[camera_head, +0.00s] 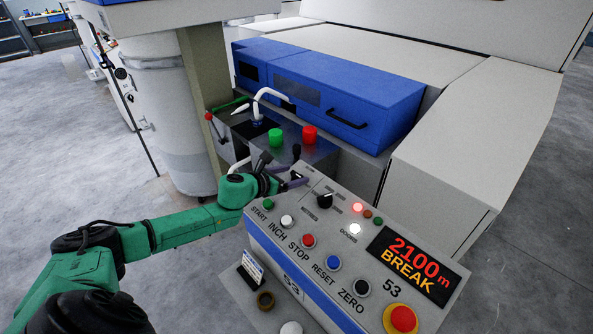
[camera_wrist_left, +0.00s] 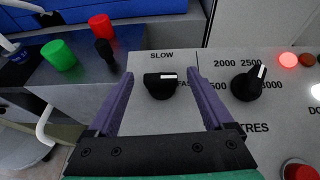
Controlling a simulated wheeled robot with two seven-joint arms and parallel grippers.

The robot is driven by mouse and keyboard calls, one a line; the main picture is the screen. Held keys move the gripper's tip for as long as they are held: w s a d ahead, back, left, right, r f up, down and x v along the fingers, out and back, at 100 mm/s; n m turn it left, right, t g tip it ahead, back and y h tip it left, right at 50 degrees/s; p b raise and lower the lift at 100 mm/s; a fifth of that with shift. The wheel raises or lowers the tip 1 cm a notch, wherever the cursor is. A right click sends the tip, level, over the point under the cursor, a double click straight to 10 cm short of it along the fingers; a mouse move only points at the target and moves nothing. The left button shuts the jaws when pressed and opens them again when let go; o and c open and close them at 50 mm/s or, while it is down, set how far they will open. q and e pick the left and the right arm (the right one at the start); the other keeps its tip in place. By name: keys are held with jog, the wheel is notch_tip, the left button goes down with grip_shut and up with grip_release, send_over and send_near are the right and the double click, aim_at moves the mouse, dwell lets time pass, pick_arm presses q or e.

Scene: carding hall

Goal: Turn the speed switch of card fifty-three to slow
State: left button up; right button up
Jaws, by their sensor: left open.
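The speed switch (camera_wrist_left: 160,88) is a black knob on the grey control panel of card 53 (camera_head: 352,248). Its white pointer mark lies towards the right. SLOW is printed above the knob, and the partly covered FAST label is at its lower right. My left gripper (camera_head: 295,179) is over the panel's far left corner. In the wrist view the left gripper (camera_wrist_left: 160,74) is open, with one purple finger on each side of the knob. I cannot tell whether either finger touches it. In the head view the gripper largely hides the switch. My right gripper is not in view.
A metres knob (camera_wrist_left: 246,84) is right of the switch. Buttons line the panel, with a red emergency button (camera_head: 403,318) and a display (camera_head: 413,266) reading 2100 m BREAK. Green (camera_head: 276,138) and red (camera_head: 310,135) cylinders stand beyond, before a blue cover (camera_head: 345,92).

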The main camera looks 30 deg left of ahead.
pick_arm(q)
jog(key=shift+x, duration=1.25)
jog(key=shift+s, duration=0.1)
grip_shut()
